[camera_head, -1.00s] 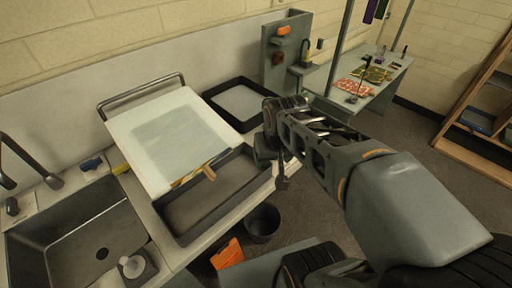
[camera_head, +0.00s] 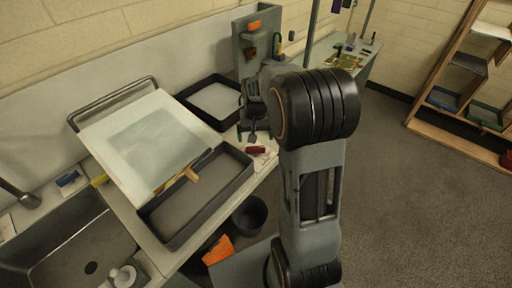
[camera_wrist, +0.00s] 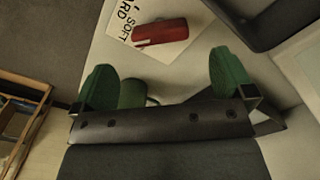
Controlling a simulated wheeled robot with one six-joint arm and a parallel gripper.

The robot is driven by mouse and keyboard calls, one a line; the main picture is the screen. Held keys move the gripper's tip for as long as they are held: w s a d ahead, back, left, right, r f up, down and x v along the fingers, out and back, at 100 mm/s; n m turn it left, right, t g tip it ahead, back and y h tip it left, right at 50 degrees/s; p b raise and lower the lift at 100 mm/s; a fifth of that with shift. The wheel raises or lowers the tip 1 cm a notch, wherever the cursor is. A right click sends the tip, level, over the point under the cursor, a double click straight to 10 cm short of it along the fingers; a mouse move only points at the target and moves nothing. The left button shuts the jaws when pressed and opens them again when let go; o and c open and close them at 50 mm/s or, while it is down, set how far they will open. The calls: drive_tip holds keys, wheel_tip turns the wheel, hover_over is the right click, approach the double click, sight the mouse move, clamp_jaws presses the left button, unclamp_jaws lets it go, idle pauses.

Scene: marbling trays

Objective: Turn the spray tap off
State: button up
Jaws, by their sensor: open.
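No part in view can be surely told as the spray tap. A grey upright panel (camera_head: 257,45) at the back of the counter carries an orange box and small dark and brown fittings, too small to make out. A dark bent faucet (camera_head: 20,194) stands by the sink at the left edge. My gripper (camera_wrist: 161,66) is open in the wrist view, its two green fingers apart with nothing held. In the head view it hangs above the counter, in front of the panel and partly behind my arm. A red block (camera_wrist: 160,31) lies on a lettered card beyond the fingers.
A black tray (camera_head: 213,183) and a tilted white board (camera_head: 95,137) stand on the counter, with another black tray (camera_head: 184,96) behind. A sink (camera_head: 72,243) is at left, a dark bucket (camera_head: 249,216) below. A wooden rack (camera_head: 436,123) stands right, with open floor before it.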

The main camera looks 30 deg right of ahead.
sight(256, 147)
wheel_tip(256, 147, down, 7)
idle(0.3)
drive_tip(key=shift+c, duration=0.2)
drive_tip(key=c, duration=0.8)
drive_tip(key=shift+c, duration=0.2)
drive_tip(key=shift+n, duration=0.3)
drive_tip(key=n+b, duration=0.1)
drive_tip(key=n, duration=0.3)
drive_tip(key=shift+n, duration=2.1)
